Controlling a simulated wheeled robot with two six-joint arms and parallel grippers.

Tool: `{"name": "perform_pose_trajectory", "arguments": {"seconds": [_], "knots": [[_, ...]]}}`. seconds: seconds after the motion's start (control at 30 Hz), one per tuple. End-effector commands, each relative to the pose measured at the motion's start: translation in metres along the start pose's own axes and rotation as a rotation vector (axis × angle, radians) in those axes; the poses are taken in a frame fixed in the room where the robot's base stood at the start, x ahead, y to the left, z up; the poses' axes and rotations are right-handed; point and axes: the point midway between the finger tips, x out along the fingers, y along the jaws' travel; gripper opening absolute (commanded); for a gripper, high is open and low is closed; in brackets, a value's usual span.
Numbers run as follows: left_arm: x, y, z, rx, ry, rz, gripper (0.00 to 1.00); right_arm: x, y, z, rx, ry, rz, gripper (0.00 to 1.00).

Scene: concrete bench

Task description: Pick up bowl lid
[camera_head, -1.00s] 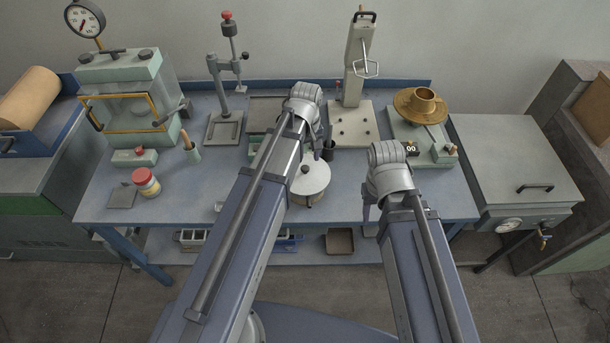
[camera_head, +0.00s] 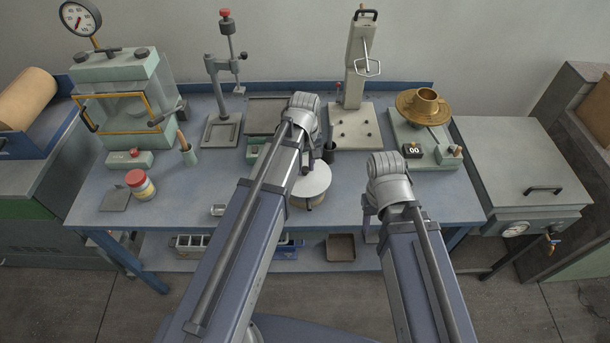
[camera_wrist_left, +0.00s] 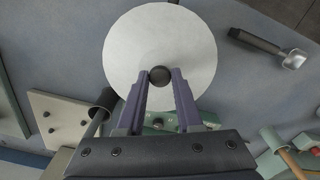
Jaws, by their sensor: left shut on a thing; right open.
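The pale round bowl lid (camera_head: 318,181) sits at the middle of the bench, with a little of the bowl (camera_head: 313,203) showing under its front edge. In the left wrist view the lid (camera_wrist_left: 150,28) is a flat white disc with a dark round knob (camera_wrist_left: 160,75). My left gripper (camera_wrist_left: 160,80) is shut on this knob, one finger on each side. In the head view its wrist and arm hide the left part of the lid. I cannot tell whether lid and bowl are apart. My right gripper (camera_head: 370,208) is open and empty near the front edge, right of the lid.
A dark cup (camera_head: 329,152) stands close behind the lid. A press stand (camera_head: 352,125) and a scale with a brown dish (camera_head: 423,107) stand at the back. A metal scoop (camera_head: 218,210) lies to the left. The bench front right is clear.

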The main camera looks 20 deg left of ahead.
Motion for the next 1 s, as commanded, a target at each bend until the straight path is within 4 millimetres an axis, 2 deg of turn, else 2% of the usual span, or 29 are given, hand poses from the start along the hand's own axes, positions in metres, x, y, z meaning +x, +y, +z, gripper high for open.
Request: {"name": "perform_pose_trajectory", "arguments": {"seconds": [0.03, 0.23, 0.77, 1.0], "knots": [[0.000, 0.000, 0.000, 0.000, 0.000, 0.000, 0.22, 0.000, 0.000, 0.000, 0.000, 0.000, 0.000, 0.50], [0.000, 0.000, 0.000, 0.000, 0.000, 0.000, 0.00, 0.000, 0.000, 0.000, 0.000, 0.000, 0.000, 0.50], [-0.002, 0.000, 0.000, 0.000, 0.000, 0.000, 0.00, -0.002, 0.000, 0.000, 0.000, 0.000, 0.000, 0.50], [-0.021, 0.000, 0.000, 0.000, 0.000, 0.000, 0.00, -0.021, 0.002, 0.001, 0.000, 0.000, 0.000, 0.50]]}}
